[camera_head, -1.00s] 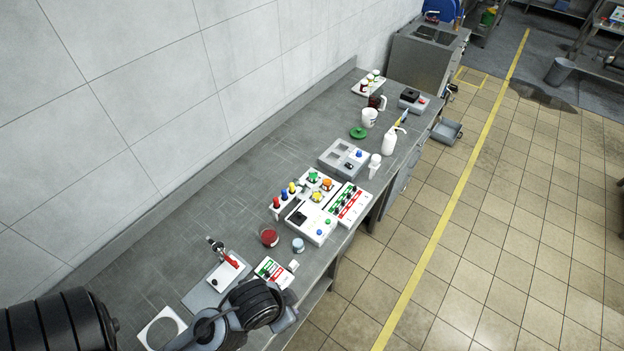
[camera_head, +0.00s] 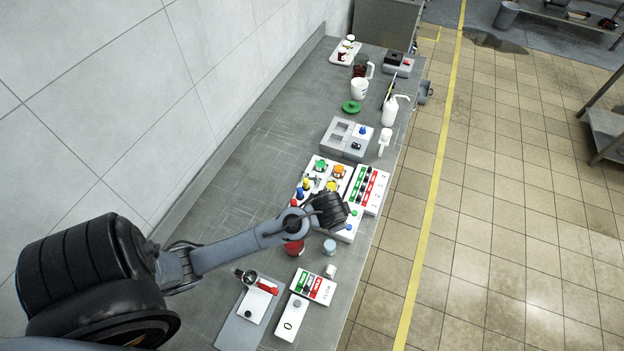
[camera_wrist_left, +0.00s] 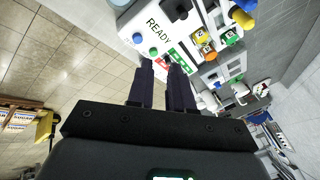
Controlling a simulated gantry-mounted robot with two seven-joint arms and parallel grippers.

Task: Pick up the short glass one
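Which item is the short glass one is unclear at this size. A small pale jar (camera_head: 329,246), possibly glass, stands near the bench's right edge. A red jar (camera_head: 293,247) stands left of it, partly hidden by my left arm. A dark, glass-like jug (camera_head: 361,67) stands at the far end. My left wrist hangs over the button panels; its gripper is hidden in the head view. In the left wrist view the gripper (camera_wrist_left: 162,68) is open, with a gap between its fingers and nothing seen in it, above the white READY panel (camera_wrist_left: 158,40). My right gripper is not in view.
A grey block (camera_head: 345,137), a green lid (camera_head: 351,106), a white mug (camera_head: 358,90) and a white bottle (camera_head: 389,113) stand beyond the panels. A plate with a red-handled tool (camera_head: 262,287) lies in front. The bench's left strip is clear beside the wall.

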